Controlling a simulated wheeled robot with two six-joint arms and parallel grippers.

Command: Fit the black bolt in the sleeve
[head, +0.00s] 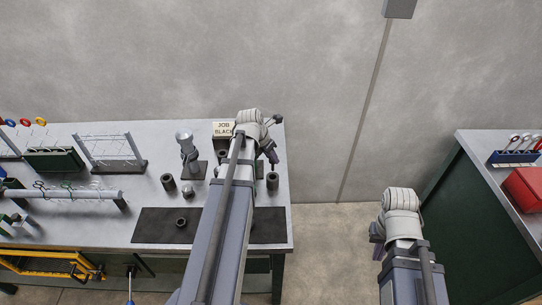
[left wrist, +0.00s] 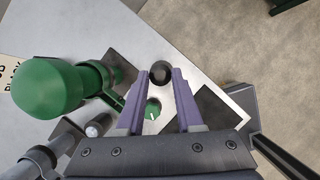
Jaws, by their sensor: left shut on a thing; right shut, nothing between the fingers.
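My left gripper (head: 271,155) is over the right end of the workbench, pointing down. In the left wrist view its purple fingers (left wrist: 159,74) have a black round piece (left wrist: 160,72) between their tips, which looks like the black bolt; its shape is mostly hidden. A dark upright cylinder (head: 272,181) shows just below this gripper in the head view, near the bench's right edge. I cannot tell whether it is the sleeve or touches the held piece. My right gripper (head: 377,240) is shut and empty, off the bench over the floor.
A green rounded fixture (left wrist: 45,88) stands close beside my left gripper. A second bench (head: 483,150) is right.

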